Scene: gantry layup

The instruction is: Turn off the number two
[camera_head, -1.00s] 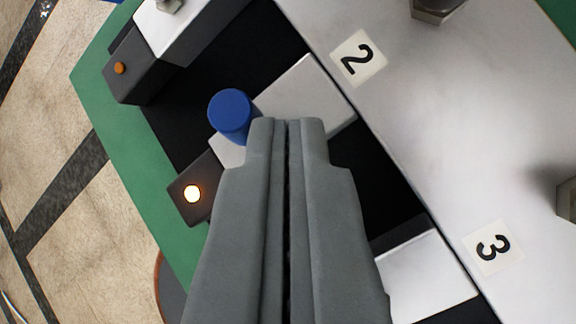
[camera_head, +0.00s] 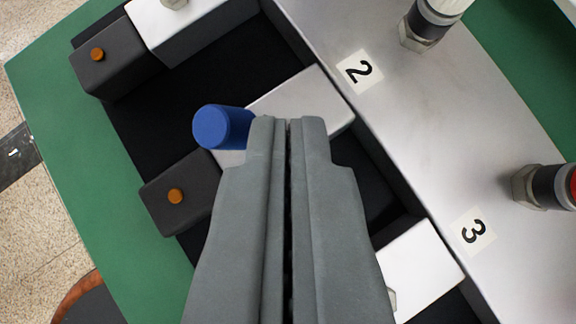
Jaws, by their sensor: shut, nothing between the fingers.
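The label "2" (camera_head: 360,70) is on the light metal panel. Beside it lies a white and dark switch block (camera_head: 308,98) with a blue cylindrical knob (camera_head: 222,127) on it. At the block's dark end is a small orange lamp (camera_head: 175,196), which is unlit. My gripper (camera_head: 288,120) is shut and empty. Its fingertips show over the block, just right of the knob; I cannot tell whether they touch it. The fingers hide part of the block.
Another block with an unlit orange lamp (camera_head: 97,54) lies at upper left. A white block (camera_head: 420,270) lies by the label "3" (camera_head: 473,231) at lower right. Fittings stand up from the metal panel (camera_head: 440,130), one with a red top. A green surface (camera_head: 90,190) borders the left.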

